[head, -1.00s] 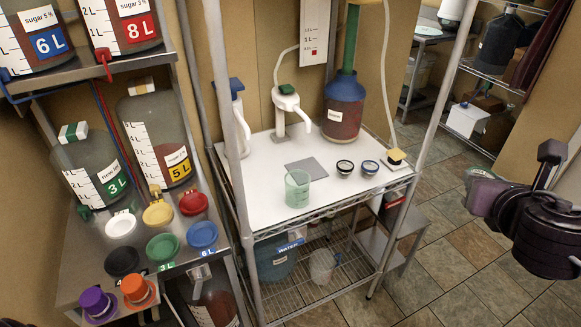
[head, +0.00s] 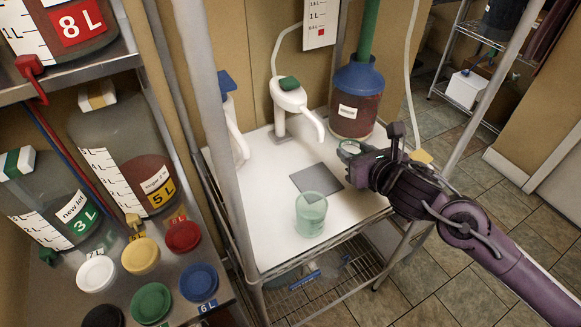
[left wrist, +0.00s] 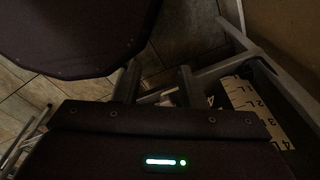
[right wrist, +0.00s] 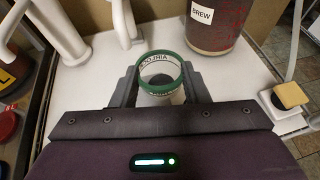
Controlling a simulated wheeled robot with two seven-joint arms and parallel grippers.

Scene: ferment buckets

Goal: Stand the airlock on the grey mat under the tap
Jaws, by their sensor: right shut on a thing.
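The airlock (right wrist: 160,60), a clear piece with a green rim and lettering, sits between the fingers of my right gripper (right wrist: 160,90), which is shut on it. In the head view the airlock (head: 350,147) shows only as a small pale green-edged end at the tip of my right gripper (head: 357,163). The grey mat (head: 317,178) lies bare on the white table, just left of that gripper. The white tap with a green top (head: 292,100) stands behind the mat. My left gripper (left wrist: 158,88) is open and empty, away from the table.
A pale green beaker (head: 311,214) stands in front of the mat. A blue-topped vessel of red liquid (head: 356,98) stands at the back right. A rack post (head: 205,110) rises at left. Several coloured lids (head: 150,302) lie on the left shelf.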

